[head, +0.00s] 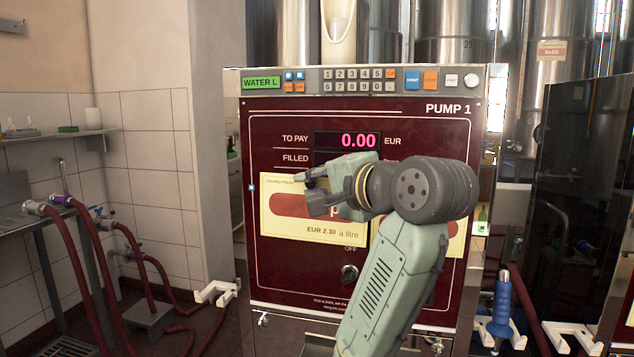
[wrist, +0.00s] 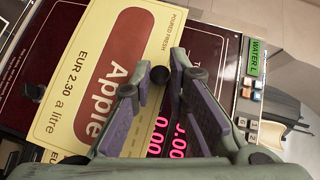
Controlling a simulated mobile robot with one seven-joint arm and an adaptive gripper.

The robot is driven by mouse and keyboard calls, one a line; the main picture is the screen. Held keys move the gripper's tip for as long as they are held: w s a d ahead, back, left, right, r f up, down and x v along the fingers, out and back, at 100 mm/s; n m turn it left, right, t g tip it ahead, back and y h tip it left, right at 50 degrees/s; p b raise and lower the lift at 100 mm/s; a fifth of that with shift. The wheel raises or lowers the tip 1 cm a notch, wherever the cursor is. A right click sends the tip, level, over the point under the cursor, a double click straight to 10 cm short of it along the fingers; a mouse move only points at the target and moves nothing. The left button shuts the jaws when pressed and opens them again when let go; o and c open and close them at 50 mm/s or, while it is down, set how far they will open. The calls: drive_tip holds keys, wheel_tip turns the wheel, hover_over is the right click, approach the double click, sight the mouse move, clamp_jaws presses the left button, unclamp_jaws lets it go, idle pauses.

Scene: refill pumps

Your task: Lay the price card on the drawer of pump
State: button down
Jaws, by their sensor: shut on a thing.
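The yellow price card (head: 315,232), with a red label and "EUR 2.30 a litre", is upright and slightly tilted in front of the maroon face of pump 1 (head: 300,120). In the wrist view the card (wrist: 75,75) reads "Apple". The gripper hides part of the card's label. I cannot make out the drawer clearly; the pump's lower part is partly behind my arm.
A second yellow card (head: 452,238) shows on the pump behind my arm. A dark knob (head: 349,273) is low on the panel. At left are a shelf (head: 60,137) and red hoses (head: 90,262). A blue-handled nozzle (head: 501,305) stands at right, beside a dark pump (head: 585,170).

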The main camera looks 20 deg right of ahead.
drive_tip(key=shift+s+a+p, duration=0.15)
drive_tip(key=shift+s+a, duration=0.35)
drive_tip(key=shift+s, duration=0.2)
drive_tip(key=shift+s+a+p, duration=0.15)
drive_tip(key=shift+s+a, duration=0.3)
drive_tip(key=shift+s, duration=0.2)
